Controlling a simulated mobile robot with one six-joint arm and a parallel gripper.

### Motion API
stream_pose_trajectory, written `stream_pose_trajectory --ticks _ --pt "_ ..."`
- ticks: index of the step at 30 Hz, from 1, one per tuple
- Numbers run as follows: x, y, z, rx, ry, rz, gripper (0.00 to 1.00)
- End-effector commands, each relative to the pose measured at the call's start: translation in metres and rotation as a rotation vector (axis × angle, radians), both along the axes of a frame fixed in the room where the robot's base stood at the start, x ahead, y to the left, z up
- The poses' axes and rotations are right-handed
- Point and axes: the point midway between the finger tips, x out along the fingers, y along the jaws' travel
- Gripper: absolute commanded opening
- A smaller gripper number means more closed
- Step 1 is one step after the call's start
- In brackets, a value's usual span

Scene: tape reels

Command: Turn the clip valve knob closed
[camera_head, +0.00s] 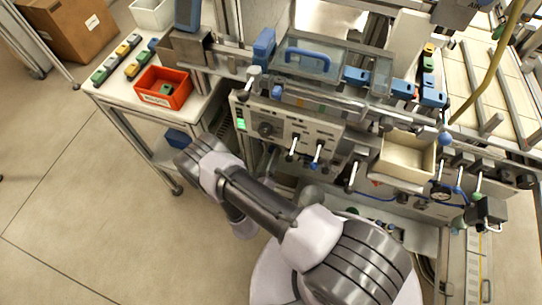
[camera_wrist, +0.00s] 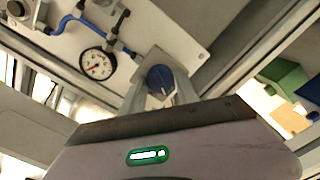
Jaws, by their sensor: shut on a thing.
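The blue valve knob (camera_wrist: 160,79) sits on a light grey plate in the upper middle of the wrist view. My gripper (camera_wrist: 160,88) has its two pale fingers on either side of the knob, shut on it. The knob's face shows between the fingers; its lower part is hidden by my gripper body. In the head view my own arm covers the gripper, and I cannot make out this knob there.
A round pressure gauge (camera_wrist: 98,64) with blue tubing (camera_wrist: 92,25) is close left of the knob. In the head view, a control panel (camera_head: 290,130) with levers stands beyond my arm. A red bin (camera_head: 163,87) is on a side table. Open floor lies at left.

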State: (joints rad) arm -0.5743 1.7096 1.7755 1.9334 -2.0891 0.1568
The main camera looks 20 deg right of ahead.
Motion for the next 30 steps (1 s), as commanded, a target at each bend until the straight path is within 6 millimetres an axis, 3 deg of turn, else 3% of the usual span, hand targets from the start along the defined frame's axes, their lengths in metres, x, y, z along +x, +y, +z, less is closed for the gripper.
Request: stream_pose_trajectory --ticks 15,30 --pt "-0.0006 -0.0002 -0.0011 -0.315 0.230 0.001 0.00" --pt "-0.0007 -0.0003 -0.0007 -0.415 0.303 0.000 0.00"
